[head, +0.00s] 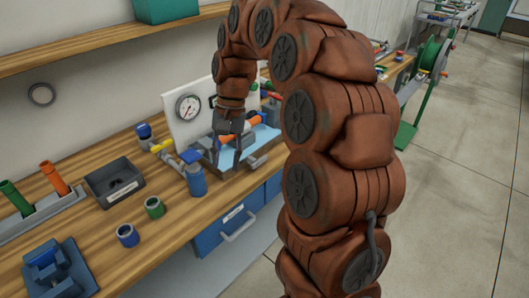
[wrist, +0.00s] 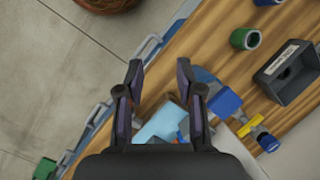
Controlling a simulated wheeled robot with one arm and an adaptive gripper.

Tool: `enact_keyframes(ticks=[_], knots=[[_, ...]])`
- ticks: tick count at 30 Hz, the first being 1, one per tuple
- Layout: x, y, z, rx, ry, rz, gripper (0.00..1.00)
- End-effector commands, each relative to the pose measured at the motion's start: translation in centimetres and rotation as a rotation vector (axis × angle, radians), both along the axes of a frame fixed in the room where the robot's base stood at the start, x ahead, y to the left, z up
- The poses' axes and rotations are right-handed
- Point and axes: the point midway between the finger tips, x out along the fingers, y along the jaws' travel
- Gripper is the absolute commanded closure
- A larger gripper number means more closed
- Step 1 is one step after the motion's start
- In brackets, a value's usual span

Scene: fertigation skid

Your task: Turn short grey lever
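The skid has a white panel with a round gauge (head: 188,107) and a light blue tray (head: 266,135) in front; the tray also shows between my fingers in the wrist view (wrist: 160,122). A small grey bar (head: 258,161) sticks out at the tray's front edge; I cannot tell if it is the short grey lever. An orange handle (head: 240,131) lies beside my gripper (head: 230,136). In the wrist view my gripper (wrist: 160,82) is open, its two fingers apart with nothing held between them. My arm and fingers hide part of the skid.
A black bin (head: 115,182), blue and green rings and a blue vise (head: 55,270) are on the bench.

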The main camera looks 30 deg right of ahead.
Motion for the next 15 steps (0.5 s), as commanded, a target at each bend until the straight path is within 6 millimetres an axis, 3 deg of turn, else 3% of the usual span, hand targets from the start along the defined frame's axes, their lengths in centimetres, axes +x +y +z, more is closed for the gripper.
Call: enact_keyframes(ticks=[6, 15], knots=[[5.0, -4.6, -1.0, 0.025, 0.039, -0.179, 0.64], [9.6, -12.3, -3.8, 0.034, 0.1, -0.438, 0.64]])
